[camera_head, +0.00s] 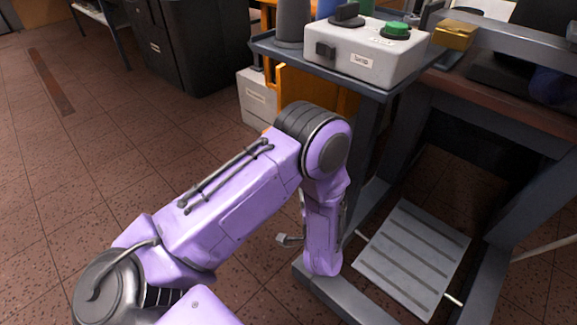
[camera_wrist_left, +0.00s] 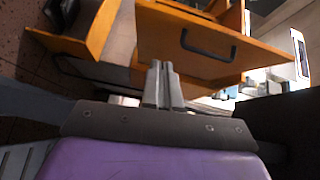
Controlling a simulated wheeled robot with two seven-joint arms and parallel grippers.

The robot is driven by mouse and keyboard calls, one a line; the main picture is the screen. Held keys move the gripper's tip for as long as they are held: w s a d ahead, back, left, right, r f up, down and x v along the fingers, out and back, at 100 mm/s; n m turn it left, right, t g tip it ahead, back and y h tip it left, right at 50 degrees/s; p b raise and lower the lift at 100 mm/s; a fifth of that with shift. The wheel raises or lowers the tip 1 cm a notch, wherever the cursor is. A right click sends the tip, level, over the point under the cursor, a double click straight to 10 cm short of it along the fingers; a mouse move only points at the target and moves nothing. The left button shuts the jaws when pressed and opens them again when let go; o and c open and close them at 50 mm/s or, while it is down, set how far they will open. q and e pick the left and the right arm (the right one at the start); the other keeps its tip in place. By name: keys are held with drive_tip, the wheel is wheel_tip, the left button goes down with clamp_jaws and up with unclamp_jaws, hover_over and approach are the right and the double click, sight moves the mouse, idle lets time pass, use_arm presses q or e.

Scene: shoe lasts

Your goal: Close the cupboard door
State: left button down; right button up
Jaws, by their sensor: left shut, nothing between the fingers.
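The orange cupboard shows in the head view (camera_head: 300,90), behind the tray of the machine and partly hidden by my left arm. In the left wrist view an orange panel with a dark handle (camera_wrist_left: 210,45), seemingly the cupboard door, stands out at an angle. Another orange panel (camera_wrist_left: 92,30) is at the upper left. My left gripper (camera_wrist_left: 163,68) is shut and empty, its fingertips in front of the handled panel's lower left part. I cannot tell whether they touch it. In the head view the left gripper is hidden. My right gripper is in neither view.
A grey control box with a green button (camera_head: 397,30) sits on a dark tray above my arm's elbow. A machine frame with a ribbed foot plate (camera_head: 415,255) stands at the right. Dark cabinets (camera_head: 190,40) stand at the back. The tiled floor at left is clear.

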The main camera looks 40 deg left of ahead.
use_arm(q)
drive_tip(key=s+a+b+x, duration=0.1)
drive_tip(key=b+x, duration=0.3)
drive_tip(key=x, duration=0.8)
drive_tip(key=shift+s+a+r+m+y, duration=0.3)
drive_tip(key=shift+a+r+y, duration=0.1)
drive_tip(key=shift+a, duration=0.25)
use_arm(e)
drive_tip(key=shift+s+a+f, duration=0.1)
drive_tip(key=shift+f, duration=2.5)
use_arm(q)
drive_tip(key=shift+a, duration=0.1)
